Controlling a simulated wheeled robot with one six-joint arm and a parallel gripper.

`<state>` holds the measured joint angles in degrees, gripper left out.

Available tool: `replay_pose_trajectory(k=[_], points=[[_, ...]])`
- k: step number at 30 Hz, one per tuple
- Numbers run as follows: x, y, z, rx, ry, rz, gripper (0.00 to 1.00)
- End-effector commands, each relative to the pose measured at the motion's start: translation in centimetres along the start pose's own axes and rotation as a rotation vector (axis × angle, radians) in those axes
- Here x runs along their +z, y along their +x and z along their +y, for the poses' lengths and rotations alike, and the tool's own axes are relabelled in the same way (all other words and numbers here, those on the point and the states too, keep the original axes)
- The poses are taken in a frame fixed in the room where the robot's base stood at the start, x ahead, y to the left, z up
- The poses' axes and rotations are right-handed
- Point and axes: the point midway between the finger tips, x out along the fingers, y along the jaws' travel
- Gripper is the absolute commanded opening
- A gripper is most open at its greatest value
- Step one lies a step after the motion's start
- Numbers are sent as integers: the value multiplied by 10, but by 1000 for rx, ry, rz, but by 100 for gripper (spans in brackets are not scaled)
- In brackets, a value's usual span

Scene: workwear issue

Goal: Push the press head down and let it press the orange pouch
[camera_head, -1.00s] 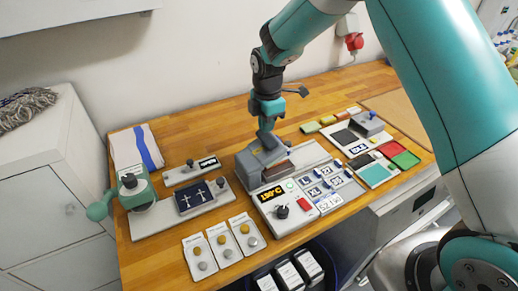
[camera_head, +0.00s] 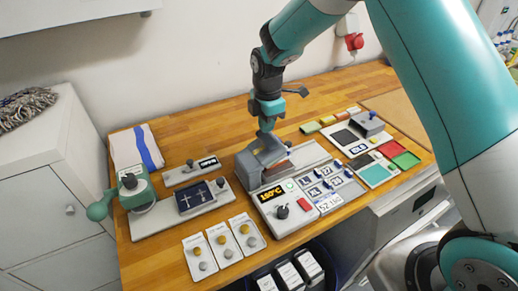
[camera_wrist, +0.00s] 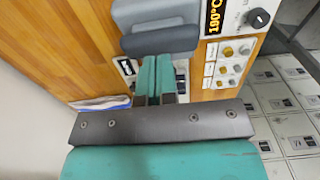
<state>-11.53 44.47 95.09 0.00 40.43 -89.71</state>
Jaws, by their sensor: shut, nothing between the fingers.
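The grey heat press (camera_head: 250,174) stands mid-bench, with a lit display and a black knob on its front panel. Its press head (camera_head: 268,154) is a grey block with a rounded bar, tilted over the press bed; it also shows in the wrist view (camera_wrist: 158,38). My gripper (camera_head: 267,133) is shut and empty, just above the press head. In the wrist view its teal fingers (camera_wrist: 155,75) are together and point at the head's bar; I cannot tell whether they touch it. A small orange patch (camera_head: 289,144) shows behind the head; the pouch itself is not clearly visible.
A green-handled press (camera_head: 134,186) and a tray with a dark pouch (camera_head: 194,198) stand at left. Knob cards (camera_head: 223,245) lie in front. Labelled tiles (camera_head: 325,184) and coloured trays (camera_head: 376,174) lie at right. Bare wood shows behind.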

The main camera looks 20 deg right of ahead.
Motion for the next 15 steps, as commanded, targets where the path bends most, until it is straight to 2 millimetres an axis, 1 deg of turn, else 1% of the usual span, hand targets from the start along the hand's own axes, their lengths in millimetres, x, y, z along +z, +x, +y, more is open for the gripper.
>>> replay_pose_trajectory(k=[10, 15], points=[[0, 0, 0, 0, 0, 0, 0], [0, 4, 0, -1, 0, 0, 0]])
